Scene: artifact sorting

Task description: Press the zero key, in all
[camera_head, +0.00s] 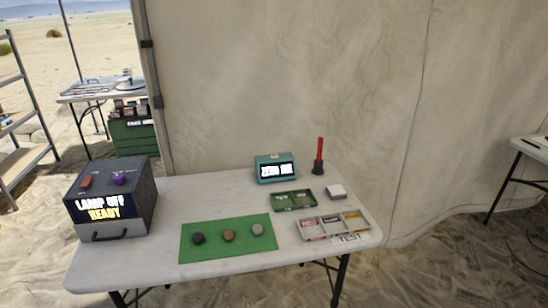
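A teal box (262,163) stands at the back of the white table, right of centre. Its lit display seems to read "ZERO ME". I cannot make out a separate zero key on it at this size. A dark green tray (277,205) with small pale pieces lies in front of it. Neither of my grippers shows in the head view.
A dark box (147,195) reading "LAMP OFF READY" stands at the table's left end. Stones, including a brown one (228,236), lie on a green mat (200,255). A grey sectioned tray (338,239), white block (335,191) and red stick (320,152) are at right.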

